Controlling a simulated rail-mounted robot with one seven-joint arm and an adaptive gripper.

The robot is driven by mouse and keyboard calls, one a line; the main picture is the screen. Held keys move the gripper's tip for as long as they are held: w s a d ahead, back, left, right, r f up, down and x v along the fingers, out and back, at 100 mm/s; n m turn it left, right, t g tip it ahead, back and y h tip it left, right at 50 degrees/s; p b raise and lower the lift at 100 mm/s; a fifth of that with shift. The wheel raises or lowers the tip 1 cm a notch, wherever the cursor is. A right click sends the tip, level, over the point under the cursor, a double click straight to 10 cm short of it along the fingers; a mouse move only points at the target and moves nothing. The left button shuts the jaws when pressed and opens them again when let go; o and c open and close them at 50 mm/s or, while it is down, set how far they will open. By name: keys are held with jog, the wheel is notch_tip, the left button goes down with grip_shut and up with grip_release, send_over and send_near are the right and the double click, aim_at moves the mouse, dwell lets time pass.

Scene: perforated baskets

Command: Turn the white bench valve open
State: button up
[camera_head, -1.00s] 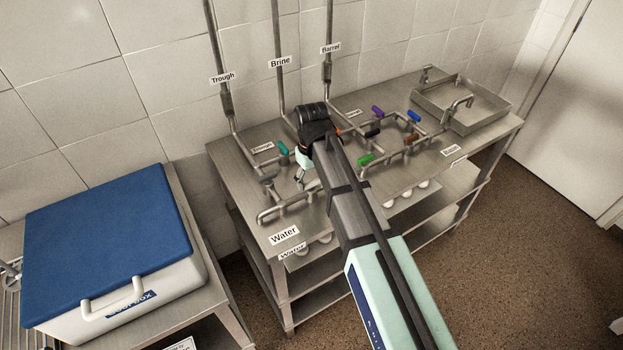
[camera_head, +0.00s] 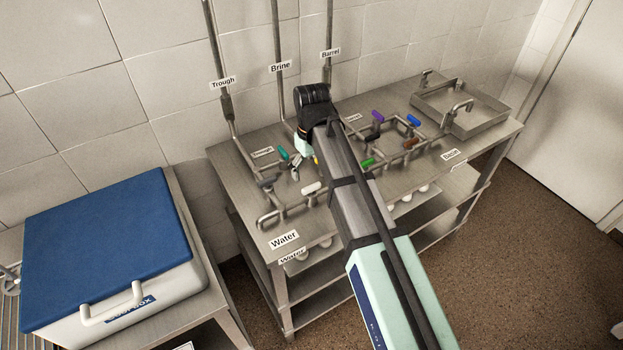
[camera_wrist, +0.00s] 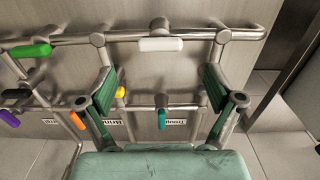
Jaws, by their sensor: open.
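The white valve handle (camera_wrist: 161,44) sits on a grey pipe at the top middle of the wrist view, lying along the pipe. In the head view the white handle (camera_head: 312,188) shows on the bench's front pipe run, just right of and below my gripper (camera_head: 296,168). In the wrist view my gripper (camera_wrist: 158,82) is open and empty, with its green-padded fingers spread wide. The white handle appears between and beyond the fingers, touching neither. How far above the pipes the fingers are is hard to tell.
A teal handle (camera_wrist: 162,119) and a yellow one (camera_wrist: 121,92) lie near the fingers. Green (camera_wrist: 30,50) and orange (camera_wrist: 76,120) handles are to the left. Pipes cover much of the steel bench (camera_head: 230,165). A blue-lidded box (camera_head: 105,245) stands at left.

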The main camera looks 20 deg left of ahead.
aim_at(312, 186)
notch_tip(312, 186, up, 6)
jog(key=shift+f, duration=0.15)
jog(key=shift+f, duration=0.1)
dwell(0.4)
